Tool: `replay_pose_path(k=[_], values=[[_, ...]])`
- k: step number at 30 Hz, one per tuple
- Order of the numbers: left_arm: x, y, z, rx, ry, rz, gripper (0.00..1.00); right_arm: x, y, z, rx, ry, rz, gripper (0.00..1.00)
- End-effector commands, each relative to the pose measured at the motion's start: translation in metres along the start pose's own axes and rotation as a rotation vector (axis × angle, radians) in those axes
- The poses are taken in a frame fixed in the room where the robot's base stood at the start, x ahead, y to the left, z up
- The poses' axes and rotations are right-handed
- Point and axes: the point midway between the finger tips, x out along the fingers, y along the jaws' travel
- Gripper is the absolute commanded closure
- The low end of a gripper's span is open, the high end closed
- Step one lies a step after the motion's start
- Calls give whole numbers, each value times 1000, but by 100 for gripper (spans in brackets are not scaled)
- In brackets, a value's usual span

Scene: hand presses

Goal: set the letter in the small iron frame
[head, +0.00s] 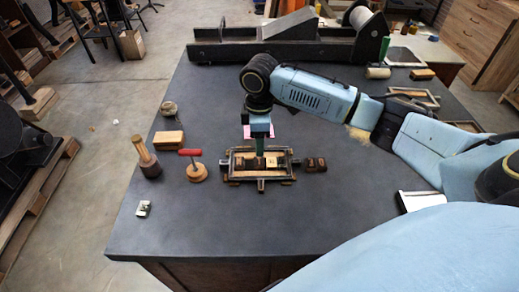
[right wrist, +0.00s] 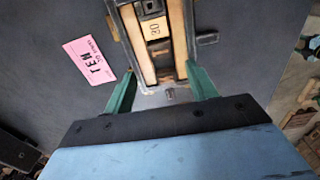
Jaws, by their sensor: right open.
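The small iron frame (head: 233,166) lies flat on the dark table in the head view. It holds pale wooden strips and small blocks, some dark and one pale with a mark. In the right wrist view the frame (right wrist: 120,37) shows a pale block (right wrist: 155,29) with characters and dark blocks beside it. My right gripper (head: 259,152) points down over the frame. In the right wrist view its green fingers (right wrist: 160,78) are spread apart, near either side of the frame's end, with nothing visibly gripped. Two dark blocks (head: 315,164) sit just right of the frame. My left gripper is out of view.
A pink printed card (right wrist: 88,60) lies beside the frame. A press (head: 285,45) stands behind.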

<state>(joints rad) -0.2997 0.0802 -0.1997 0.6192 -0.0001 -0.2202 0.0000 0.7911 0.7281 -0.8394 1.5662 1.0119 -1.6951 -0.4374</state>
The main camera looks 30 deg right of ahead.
Motion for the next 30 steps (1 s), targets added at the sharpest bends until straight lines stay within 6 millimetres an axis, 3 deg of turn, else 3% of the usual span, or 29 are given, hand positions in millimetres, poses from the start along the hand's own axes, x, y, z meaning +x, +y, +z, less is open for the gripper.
replay_pose_path(k=[3,9,30], values=[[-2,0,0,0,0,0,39,-24,0,0,-1,2,2,43],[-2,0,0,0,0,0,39,-45,0,0,-1,1,-1,43],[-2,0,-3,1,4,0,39,-48,0,0,0,0,-2,43]])
